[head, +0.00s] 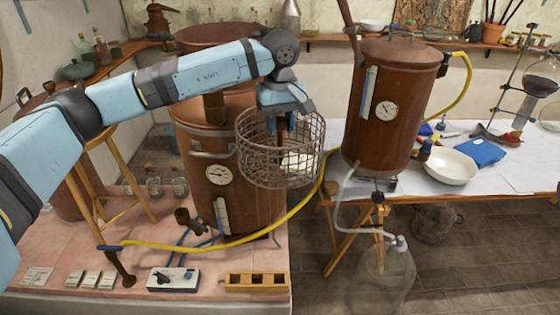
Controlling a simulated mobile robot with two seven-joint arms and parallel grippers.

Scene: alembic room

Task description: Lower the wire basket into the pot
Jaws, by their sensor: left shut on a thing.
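The wire basket (262,172) is a round, brownish mesh cylinder in the head view. It hangs upright in the air in front of the right side of the large copper pot (232,200). Something pale shows inside it. My left gripper (286,122) is shut on the basket, pointing down inside its rim from above. The exact grip spot is hard to see. The pot has a round dial on its front. Its upper part is partly hidden by my left arm, and the basket covers its right side. My right gripper is out of view.
A second copper vessel (405,125) with a dial stands right of the basket. A yellow hose (235,241) curves below the basket. A control box (172,279) and wooden rack (257,281) sit at the front edge. A white bowl (450,166) is on the right table.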

